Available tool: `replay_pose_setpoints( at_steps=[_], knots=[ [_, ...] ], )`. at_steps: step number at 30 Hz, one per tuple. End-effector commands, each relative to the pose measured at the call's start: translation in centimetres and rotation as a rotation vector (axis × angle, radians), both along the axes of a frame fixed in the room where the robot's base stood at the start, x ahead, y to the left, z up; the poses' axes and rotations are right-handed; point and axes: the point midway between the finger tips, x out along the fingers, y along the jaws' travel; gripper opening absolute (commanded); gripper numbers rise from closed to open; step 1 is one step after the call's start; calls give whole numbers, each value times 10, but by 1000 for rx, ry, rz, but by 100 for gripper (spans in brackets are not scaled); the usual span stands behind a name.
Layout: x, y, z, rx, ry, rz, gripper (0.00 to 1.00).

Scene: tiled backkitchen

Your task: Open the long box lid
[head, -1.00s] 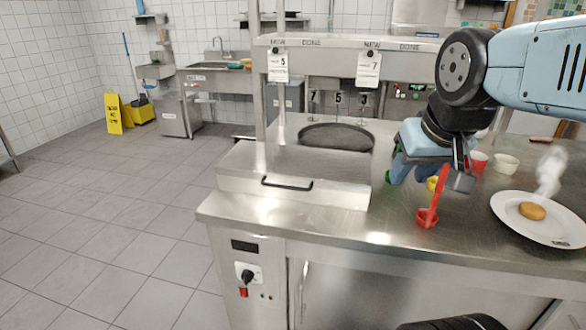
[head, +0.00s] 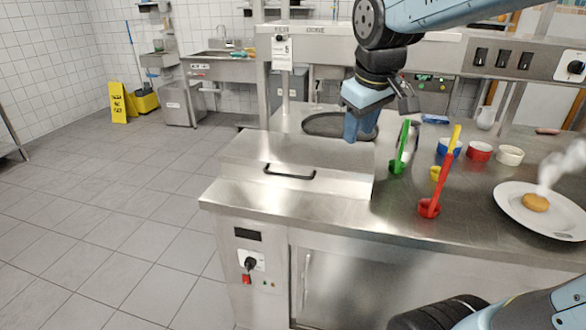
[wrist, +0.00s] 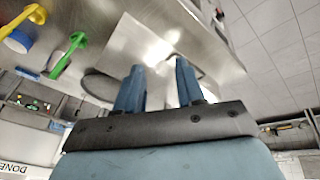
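The long metal box (head: 345,187) stands at the left end of the steel counter. Its lid (head: 250,150) lies flat and shut, with a black bar handle (head: 289,173) on the front side. My gripper (head: 358,138) is above the right end of the box, apart from the handle and to its right. In the wrist view my gripper (wrist: 160,66) has its two blue fingers apart with nothing between them. The shiny lid (wrist: 130,45) shows beyond the fingers in that view; the handle is mostly hidden there.
A round dark plate (head: 320,125) sits behind the box. To the right are a green ladle (head: 399,160), a red ladle (head: 429,207), small bowls including a red bowl (head: 479,152), and a white plate (head: 510,212) with food. A metal shelf (head: 340,45) runs above the counter.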

Motion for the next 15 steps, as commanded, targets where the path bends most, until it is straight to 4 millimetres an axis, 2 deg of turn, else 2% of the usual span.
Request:
replay_pose_setpoints(
  at_steps=[1,9,15],
  knots=[
    [14,10,-2,-21,21,56,38],
    [77,64,-20,-137,110,373,38],
    [109,102,-38,-199,161,564,38]
  ],
)
